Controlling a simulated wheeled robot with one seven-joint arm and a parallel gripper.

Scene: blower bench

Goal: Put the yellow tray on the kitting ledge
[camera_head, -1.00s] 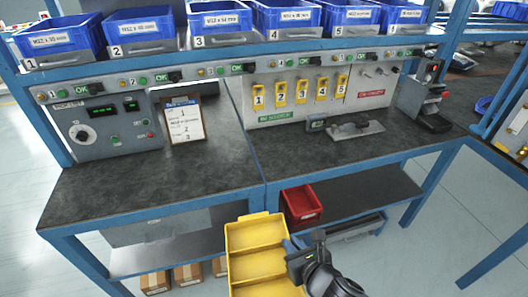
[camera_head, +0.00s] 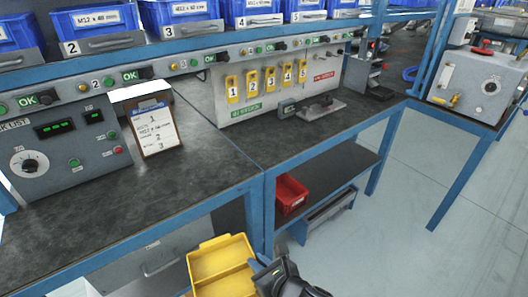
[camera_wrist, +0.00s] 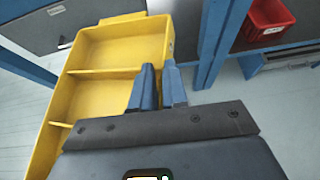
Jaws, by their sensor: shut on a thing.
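The yellow tray (camera_head: 222,268) is at the bottom of the head view, in front of the bench's front edge and lower than its top. In the wrist view the yellow tray (camera_wrist: 105,95) is on the left, with dividers between its empty compartments. My gripper (camera_wrist: 158,85) is shut on the tray's right side wall; it also shows in the head view (camera_head: 262,272), at the tray's right side. The tray's near end is cut off in both views. I cannot tell which surface is the kitting ledge.
The dark bench top (camera_head: 200,205) has free room at its front. A clipboard (camera_head: 155,130) stands on it at the back. A red bin (camera_head: 290,194) sits on the lower shelf. A blue bench leg (camera_wrist: 218,45) is close to my gripper. A grey machine (camera_head: 475,85) stands at right.

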